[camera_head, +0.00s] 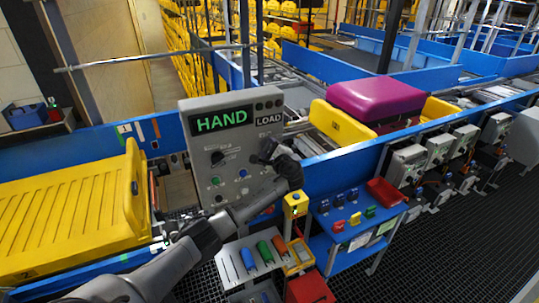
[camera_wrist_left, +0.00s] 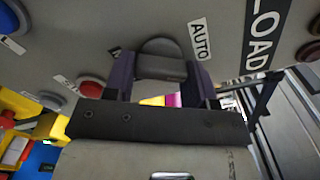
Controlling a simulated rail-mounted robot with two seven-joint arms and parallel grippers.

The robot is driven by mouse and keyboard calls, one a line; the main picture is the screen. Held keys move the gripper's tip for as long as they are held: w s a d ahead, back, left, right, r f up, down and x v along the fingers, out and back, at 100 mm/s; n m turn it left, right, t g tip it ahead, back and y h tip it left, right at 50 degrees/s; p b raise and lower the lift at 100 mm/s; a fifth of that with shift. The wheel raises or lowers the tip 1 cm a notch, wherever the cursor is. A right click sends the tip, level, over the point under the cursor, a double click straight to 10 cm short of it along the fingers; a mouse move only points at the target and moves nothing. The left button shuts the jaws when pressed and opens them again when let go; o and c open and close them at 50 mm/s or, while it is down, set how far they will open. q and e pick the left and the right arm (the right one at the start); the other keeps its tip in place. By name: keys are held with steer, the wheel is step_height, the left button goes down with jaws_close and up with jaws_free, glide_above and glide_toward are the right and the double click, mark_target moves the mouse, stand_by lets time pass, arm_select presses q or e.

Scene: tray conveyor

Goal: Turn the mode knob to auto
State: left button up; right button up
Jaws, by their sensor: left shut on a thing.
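The grey control panel (camera_head: 235,177) stands upright beside the conveyor, with a lit green HAND sign (camera_head: 220,120) and a LOAD sign (camera_head: 268,120). My left gripper (camera_head: 268,150) is at the panel's right side, below LOAD, and covers what it holds in the head view. In the left wrist view its two fingers (camera_wrist_left: 163,80) are shut on the dark round mode knob (camera_wrist_left: 161,57). The AUTO label (camera_wrist_left: 200,39) is just right of the knob there; another label at its left is mostly hidden by a finger. Which way the knob points is unclear. My right gripper is not in view.
Another black knob (camera_head: 217,158) and coloured buttons sit on the panel. A yellow tray (camera_head: 70,215) is at the left. A purple suitcase (camera_head: 375,97) lies in a yellow tray at the back. A blue side table (camera_head: 343,238) with small coloured items stands right of the panel.

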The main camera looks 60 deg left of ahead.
arm_select(q)
steer(key=shift+n+b, duration=3.2)
steer(key=shift+r, duration=0.1)
steer(key=o, duration=0.9)
steer(key=shift+o, duration=0.2)
steer(key=shift+d, duration=0.15)
